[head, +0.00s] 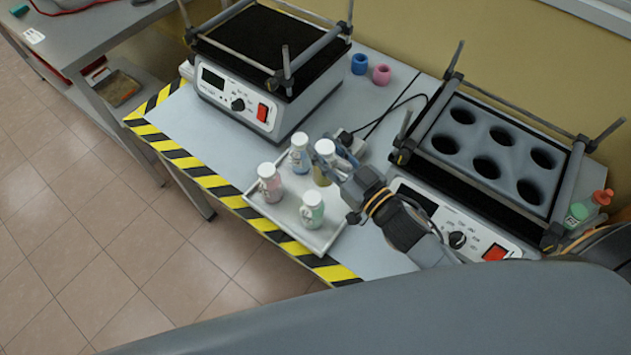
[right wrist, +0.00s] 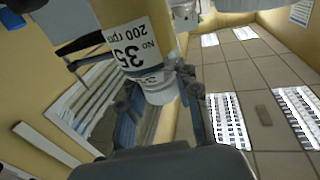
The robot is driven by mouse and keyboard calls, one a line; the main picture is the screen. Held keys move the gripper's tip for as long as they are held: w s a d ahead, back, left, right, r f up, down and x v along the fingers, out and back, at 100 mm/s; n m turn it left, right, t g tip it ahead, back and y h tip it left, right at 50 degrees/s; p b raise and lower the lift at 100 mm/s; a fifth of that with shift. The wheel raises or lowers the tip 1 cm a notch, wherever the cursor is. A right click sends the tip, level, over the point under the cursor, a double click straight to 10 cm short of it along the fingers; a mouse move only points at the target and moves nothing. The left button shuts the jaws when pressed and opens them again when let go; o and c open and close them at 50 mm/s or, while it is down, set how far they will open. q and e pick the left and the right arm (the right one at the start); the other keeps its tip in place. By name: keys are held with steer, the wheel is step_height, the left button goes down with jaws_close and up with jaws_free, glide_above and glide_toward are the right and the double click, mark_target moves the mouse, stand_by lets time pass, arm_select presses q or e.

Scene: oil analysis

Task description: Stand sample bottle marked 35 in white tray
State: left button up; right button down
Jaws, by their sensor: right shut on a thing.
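The sample bottle marked 35 (right wrist: 135,50) has a white cap, a yellow body and a label reading "No 35, 200 rpm". In the head view the bottle (head: 322,172) is at the back right part of the white tray (head: 284,211), beside the other bottles. My right gripper (head: 345,183) is shut on it, coming from the right; its fingers also show near the cap in the right wrist view (right wrist: 160,92). The bottle looks about upright. I cannot tell whether its base touches the tray. My left gripper is not in view.
The tray also holds bottles with pink (head: 270,184), blue (head: 300,155) and green (head: 312,209) contents, close by. A flat-topped shaker (head: 245,95) stands behind left, and one with round holes (head: 470,190) at right.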

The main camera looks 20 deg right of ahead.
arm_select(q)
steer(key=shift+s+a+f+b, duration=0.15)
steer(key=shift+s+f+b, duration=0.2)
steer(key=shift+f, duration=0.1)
arm_select(e)
step_height(320, 180, down, 7)
steer(key=shift+r, duration=0.1)
steer(key=shift+f, duration=0.25)
steer(key=c, duration=1.2)
jaws_free()
